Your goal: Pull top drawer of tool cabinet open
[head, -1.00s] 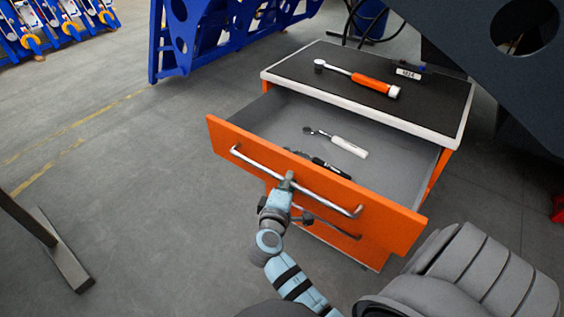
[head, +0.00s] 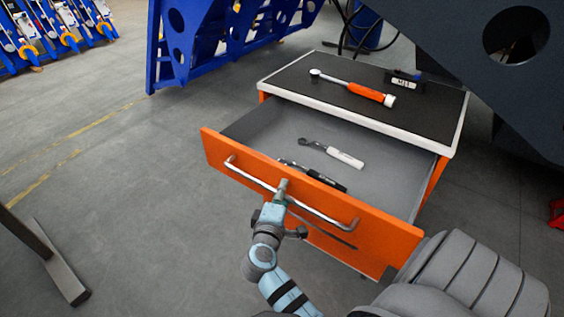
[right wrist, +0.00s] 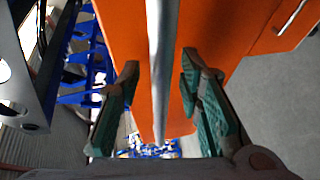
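The orange tool cabinet (head: 433,180) has a black top with a white rim. Its top drawer (head: 380,228) is pulled well out, with the grey inside showing. A ratchet with a white grip (head: 335,153) and a black-handled tool (head: 318,178) lie in it. The drawer has a long silver bar handle (head: 325,215). My right gripper (head: 282,187) is at the middle of this handle. In the right wrist view, the bar (right wrist: 160,75) runs between the spread fingers of my right gripper (right wrist: 160,72), with gaps on both sides. My left gripper is not in view.
A torque wrench with an orange grip (head: 360,90) and a small dark box (head: 404,79) lie on the cabinet top. A blue frame (head: 200,45) stands behind. A dark panel (head: 490,60) overhangs at right. The floor left of the cabinet is clear.

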